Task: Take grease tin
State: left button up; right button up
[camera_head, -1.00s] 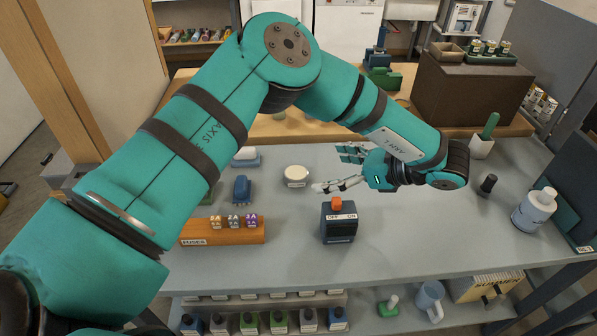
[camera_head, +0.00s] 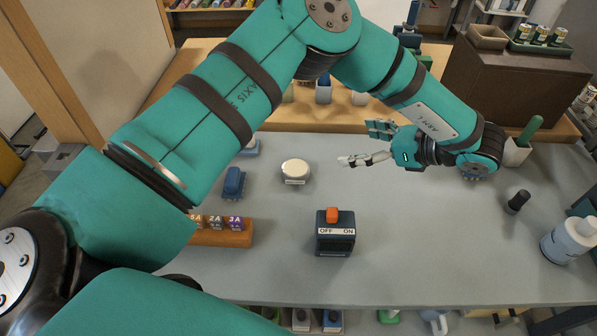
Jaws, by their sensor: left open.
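A small round tin with a cream lid (camera_head: 295,168) stands on the grey bench top, left of the middle; a label shows on its front, too small to read. I take it for the grease tin. My left gripper (camera_head: 358,144) is open and empty, to the right of the tin and a little farther back. Its fingers point left toward the tin, with a clear gap between them. My right gripper is not in view.
An OFF/ON switch box (camera_head: 335,238) with an orange rocker stands in front of the tin. A blue object (camera_head: 233,183) and an orange fuse block (camera_head: 222,238) are to the left. A white bottle (camera_head: 570,240) and a dark knob (camera_head: 517,202) are at right.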

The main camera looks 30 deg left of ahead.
pick_arm(q)
notch_tip(320, 180, down, 4)
jog(key=b, duration=0.4)
pick_arm(e)
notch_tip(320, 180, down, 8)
jog(key=b, duration=0.3)
pick_arm(q)
jog(key=p, duration=0.3)
send_near(298, 168)
jog(key=x, duration=0.3)
jog(key=shift+w+a+r, duration=0.1)
jog(key=shift+w+a, duration=0.1)
jog(key=shift+a, duration=0.3)
jog(key=x, duration=0.1)
jog(key=p+x, duration=0.1)
jog(key=x, duration=0.3)
jog(key=shift+s+f+p, duration=0.3)
jog(key=shift+f+p, duration=0.05)
jog(key=shift+a+f, duration=0.2)
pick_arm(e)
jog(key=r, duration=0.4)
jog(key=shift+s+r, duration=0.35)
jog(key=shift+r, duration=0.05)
pick_arm(q)
jog(key=shift+c, duration=0.4)
jog(key=shift+w, duration=0.1)
jog(key=c, duration=1.5)
